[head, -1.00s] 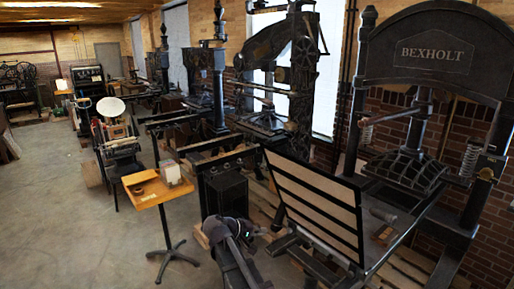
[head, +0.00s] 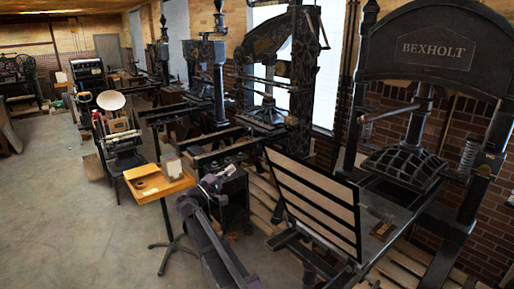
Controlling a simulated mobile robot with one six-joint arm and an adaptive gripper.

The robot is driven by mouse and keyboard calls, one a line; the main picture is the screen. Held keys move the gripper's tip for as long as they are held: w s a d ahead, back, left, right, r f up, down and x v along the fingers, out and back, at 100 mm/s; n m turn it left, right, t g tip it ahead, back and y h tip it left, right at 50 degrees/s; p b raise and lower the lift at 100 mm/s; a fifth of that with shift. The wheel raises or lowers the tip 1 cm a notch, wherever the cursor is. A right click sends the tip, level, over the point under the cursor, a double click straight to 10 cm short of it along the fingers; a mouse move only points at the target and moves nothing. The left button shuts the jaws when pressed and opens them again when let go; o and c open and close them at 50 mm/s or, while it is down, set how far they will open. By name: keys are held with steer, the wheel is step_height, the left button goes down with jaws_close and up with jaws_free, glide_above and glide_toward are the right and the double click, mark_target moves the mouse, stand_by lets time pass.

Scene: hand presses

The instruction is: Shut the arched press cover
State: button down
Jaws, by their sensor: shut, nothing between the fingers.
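The arched press (head: 436,48), marked BEXHOLT, stands at the right. Its cover (head: 312,204), a dark frame with pale slats, stands open, tilted up at the left end of the flat bed (head: 392,212). The bed's near part is partly hidden behind the cover. My gripper (head: 226,178) is at the end of my dark arm, low in the middle of the view. It is shut and empty, left of the cover and apart from it. Its fingertips are small and hard to make out against the dark press parts behind.
A small wooden table (head: 158,184) on a thin stand, with a pale box (head: 173,167) on it, is just left of my gripper. Other presses (head: 290,85) line the wall behind. Wooden pallets (head: 262,200) lie under the presses. The floor (head: 75,225) at left is open.

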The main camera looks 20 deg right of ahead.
mark_target(264, 143)
steer(key=shift+d, duration=0.15)
steer(key=p+x, duration=0.5)
steer(key=x, duration=0.8)
steer(key=shift+w+d+r, duration=0.2)
steer(key=shift+d, duration=0.1)
